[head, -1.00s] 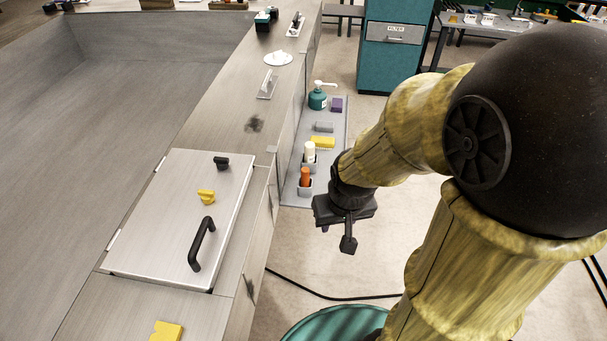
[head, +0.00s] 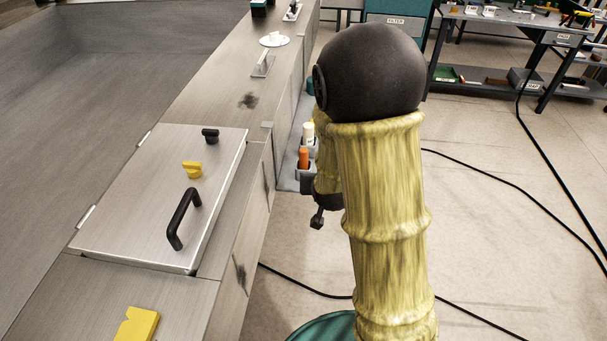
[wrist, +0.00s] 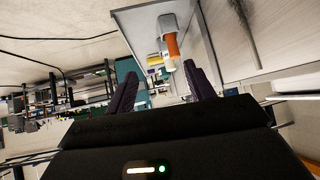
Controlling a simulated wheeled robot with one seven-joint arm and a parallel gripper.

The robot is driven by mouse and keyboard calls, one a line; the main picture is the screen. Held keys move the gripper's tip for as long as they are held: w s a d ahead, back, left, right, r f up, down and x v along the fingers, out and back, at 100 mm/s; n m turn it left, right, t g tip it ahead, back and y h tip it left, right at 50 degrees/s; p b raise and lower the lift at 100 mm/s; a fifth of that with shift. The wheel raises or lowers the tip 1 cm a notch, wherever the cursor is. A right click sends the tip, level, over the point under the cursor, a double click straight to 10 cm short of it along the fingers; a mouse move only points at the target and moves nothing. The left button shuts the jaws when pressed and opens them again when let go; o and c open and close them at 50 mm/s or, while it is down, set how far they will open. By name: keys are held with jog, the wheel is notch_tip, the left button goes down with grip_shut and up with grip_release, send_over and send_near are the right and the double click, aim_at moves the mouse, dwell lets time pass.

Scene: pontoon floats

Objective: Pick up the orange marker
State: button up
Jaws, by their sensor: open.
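The orange marker (head: 303,156) stands in a small grey holder (head: 304,172) on a grey shelf along the side of the counter. In the wrist view the orange marker (wrist: 172,46) shows close beyond the fingers, nearer the right finger, with its grey cup (wrist: 167,22) behind it. My gripper (head: 318,217) is just right of and in front of the shelf in the head view, partly hidden by my arm. In the wrist view my gripper (wrist: 160,70) has its two dark fingers spread, with nothing held between them.
A white bottle-like item (head: 308,132) stands in a holder just behind the orange marker. A steel counter lid with a black handle (head: 184,218) lies to the left. Black cables cross the floor (head: 490,240) at right, which is otherwise mostly clear.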

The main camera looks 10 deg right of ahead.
jog(key=w+a+f+n+t+b, duration=0.1)
jog(key=w+f+t+b, duration=0.6)
jog(key=f+b, duration=0.4)
jog(key=shift+w+a+t, duration=0.3)
jog(key=shift+t, duration=0.4)
jog(key=shift+f, duration=0.1)
